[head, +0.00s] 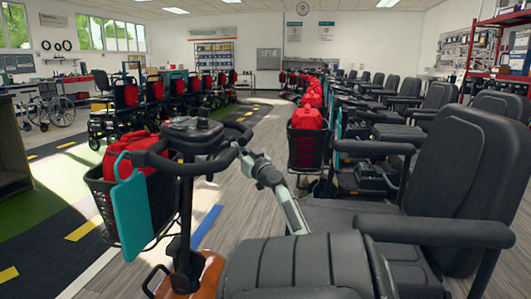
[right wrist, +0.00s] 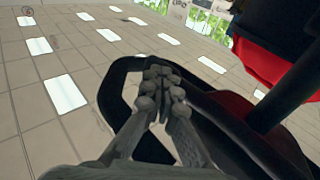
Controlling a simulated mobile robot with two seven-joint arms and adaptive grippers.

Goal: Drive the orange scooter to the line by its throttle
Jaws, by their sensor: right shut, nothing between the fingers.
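The orange scooter (head: 205,272) stands right in front of me in the head view, with its orange body low at the bottom. Its black handlebar (head: 172,167) and console (head: 192,132) rise above it. My right gripper (head: 243,154) is shut and empty at the right end of the handlebar. In the right wrist view its closed fingers (right wrist: 161,85) lie across the black handlebar loop (right wrist: 106,88). I cannot tell whether they touch it. The throttle lever is not clearly visible. A blue line (head: 207,227) lies on the floor just beyond the scooter. My left gripper is out of view.
The scooter's front basket (head: 103,195) holds a red bag (head: 135,150), with a teal panel (head: 131,210) beside it. A row of parked scooters with black seats (head: 470,165) stands close on the right. More scooters (head: 130,95) line the left. Grey floor (head: 252,128) is open between the rows.

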